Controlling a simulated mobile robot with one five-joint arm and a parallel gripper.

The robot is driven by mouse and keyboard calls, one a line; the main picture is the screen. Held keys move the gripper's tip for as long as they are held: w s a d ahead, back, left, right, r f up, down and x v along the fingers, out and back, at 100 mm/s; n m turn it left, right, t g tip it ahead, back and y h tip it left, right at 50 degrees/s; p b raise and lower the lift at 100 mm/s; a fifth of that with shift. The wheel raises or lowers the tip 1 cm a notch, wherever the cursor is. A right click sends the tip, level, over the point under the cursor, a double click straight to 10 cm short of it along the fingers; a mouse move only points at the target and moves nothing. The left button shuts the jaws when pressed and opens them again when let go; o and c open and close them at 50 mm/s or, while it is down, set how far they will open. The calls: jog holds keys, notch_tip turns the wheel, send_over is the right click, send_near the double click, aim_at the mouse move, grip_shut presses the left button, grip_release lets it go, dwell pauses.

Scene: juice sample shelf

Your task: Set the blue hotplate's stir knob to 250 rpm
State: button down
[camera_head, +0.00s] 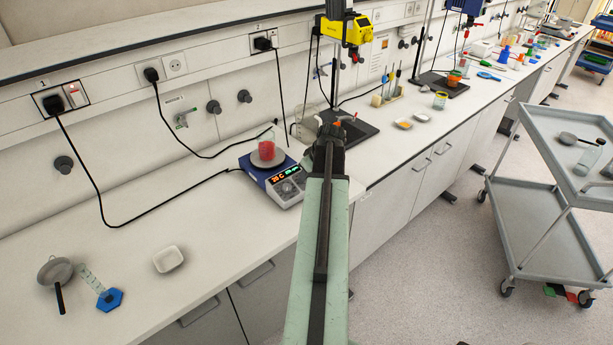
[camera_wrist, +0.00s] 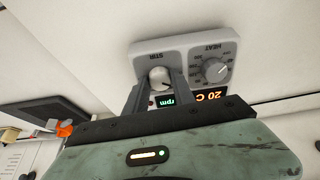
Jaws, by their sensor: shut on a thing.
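The blue hotplate (camera_head: 258,172) stands on the bench in the head view, with a beaker of red liquid (camera_head: 267,147) on its round plate. Its grey front panel shows in the wrist view (camera_wrist: 190,45), with a stir knob (camera_wrist: 160,77) and a heat knob (camera_wrist: 215,69). My gripper (camera_wrist: 162,88) has its two fingers closed on either side of the stir knob. The fingers hide part of the knob's dial, and I cannot read its setting. In the head view my gripper (camera_head: 326,140) is at the bench edge.
A white dish (camera_head: 168,259), a strainer (camera_head: 55,272) and a cylinder with a blue base (camera_head: 109,299) are at the left of the bench. A dark stand base (camera_head: 350,130) is behind my gripper. A grey cart (camera_head: 535,190) stands at the right.

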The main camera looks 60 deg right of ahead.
jog(key=c, duration=1.1)
grip_release()
jog(key=shift+o, duration=0.2)
jog(key=p+v, duration=0.7)
jog(key=shift+r, duration=0.35)
jog(key=shift+s+a, duration=0.1)
jog(key=shift+s, duration=0.1)
